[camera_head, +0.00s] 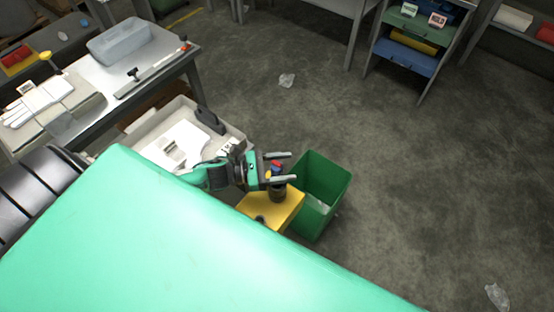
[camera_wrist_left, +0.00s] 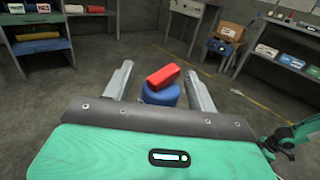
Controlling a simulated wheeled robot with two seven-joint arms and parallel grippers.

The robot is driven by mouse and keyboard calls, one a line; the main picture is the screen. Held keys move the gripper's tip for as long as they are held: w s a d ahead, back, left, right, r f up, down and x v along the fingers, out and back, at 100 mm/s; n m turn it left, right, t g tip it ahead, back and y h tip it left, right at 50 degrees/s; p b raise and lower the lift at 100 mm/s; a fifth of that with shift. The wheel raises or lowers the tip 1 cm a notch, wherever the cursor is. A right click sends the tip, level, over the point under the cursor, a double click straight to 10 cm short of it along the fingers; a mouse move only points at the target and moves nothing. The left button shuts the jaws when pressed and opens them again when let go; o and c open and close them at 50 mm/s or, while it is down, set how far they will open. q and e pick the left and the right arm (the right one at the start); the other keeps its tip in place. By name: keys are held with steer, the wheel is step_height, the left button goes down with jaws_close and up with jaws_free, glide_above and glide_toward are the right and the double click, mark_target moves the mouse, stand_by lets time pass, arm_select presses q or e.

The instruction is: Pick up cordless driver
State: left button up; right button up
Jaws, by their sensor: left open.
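My left gripper (camera_head: 285,167) is open above a yellow box (camera_head: 256,205) beside a green bin. In the left wrist view, the open fingers (camera_wrist_left: 157,75) have a red block-shaped part (camera_wrist_left: 162,76) and a blue rounded part (camera_wrist_left: 161,95) between or just beyond them. The red and blue parts (camera_head: 276,165) also show between the fingers in the head view, above a dark round piece (camera_head: 278,193) on the yellow box. I cannot tell whether these belong to the cordless driver. In the left wrist view, a teal and dark arm part (camera_wrist_left: 290,137) shows at the right; its gripper is unclear.
The green bin (camera_head: 325,184) stands right of the gripper. A white tray (camera_head: 150,148) with a dark item (camera_head: 209,120) lies to the left. A grey table (camera_head: 165,45) holds a clear tub (camera_head: 119,40) and white gloves (camera_head: 42,100). Open floor lies to the right.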

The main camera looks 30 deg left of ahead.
arm_select(q)
steer(key=c, duration=1.1)
